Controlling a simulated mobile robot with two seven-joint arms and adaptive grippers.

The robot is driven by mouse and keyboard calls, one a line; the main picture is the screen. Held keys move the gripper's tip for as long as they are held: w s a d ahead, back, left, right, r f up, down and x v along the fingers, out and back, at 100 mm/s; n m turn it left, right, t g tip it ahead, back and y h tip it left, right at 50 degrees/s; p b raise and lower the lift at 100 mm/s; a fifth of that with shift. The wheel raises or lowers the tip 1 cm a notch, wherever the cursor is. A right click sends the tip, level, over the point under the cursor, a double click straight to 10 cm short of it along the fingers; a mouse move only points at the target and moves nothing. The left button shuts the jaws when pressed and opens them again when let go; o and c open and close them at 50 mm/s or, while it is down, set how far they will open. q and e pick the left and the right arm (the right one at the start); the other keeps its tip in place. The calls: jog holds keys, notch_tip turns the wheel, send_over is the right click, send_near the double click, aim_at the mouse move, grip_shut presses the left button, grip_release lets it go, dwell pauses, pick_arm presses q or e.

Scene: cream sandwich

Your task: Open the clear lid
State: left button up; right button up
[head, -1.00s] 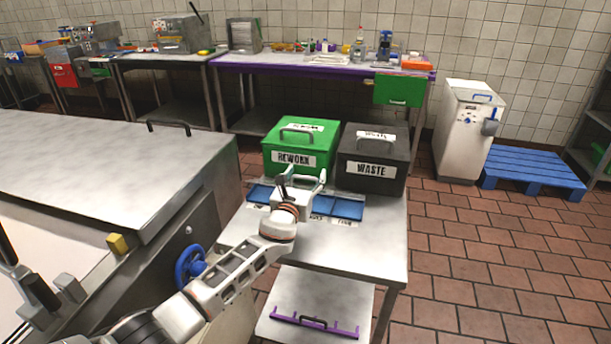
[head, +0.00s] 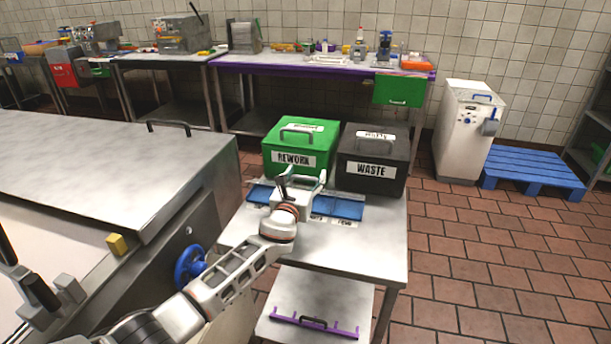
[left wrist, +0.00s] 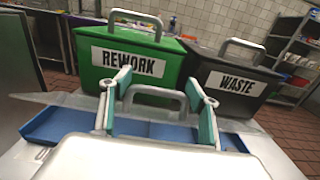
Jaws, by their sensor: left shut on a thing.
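A shallow blue tray (head: 350,208) sits on the metal table in front of the two bins, and it also shows in the left wrist view (left wrist: 42,126). A grey arched handle (left wrist: 155,91), apparently the clear lid's, stands over the tray's middle. The clear lid itself is hard to make out, and my gripper body hides the tray's middle. I cannot tell whether the lid is raised.
A green REWORK bin (head: 300,142) and a black WASTE bin (head: 373,170) stand close behind the tray. A large metal-topped machine (head: 110,170) with a blue handwheel (head: 189,266) is at the left. A purple bar (head: 313,325) lies on the lower shelf. Open floor lies right.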

pick_arm(q)
jog(key=shift+a+f, duration=0.2)
jog(key=o, duration=1.3)
jog(key=shift+o, duration=0.2)
jog(key=shift+w, duration=0.15)
jog(key=shift+d, duration=0.1)
jog(key=shift+s+a, duration=0.25)
jog(key=shift+s, duration=0.95)
jog(key=shift+s+a, duration=0.2)
jog(key=shift+s, duration=1.05)
jog(key=shift+s+a, duration=0.25)
jog(key=shift+s, duration=1.1)
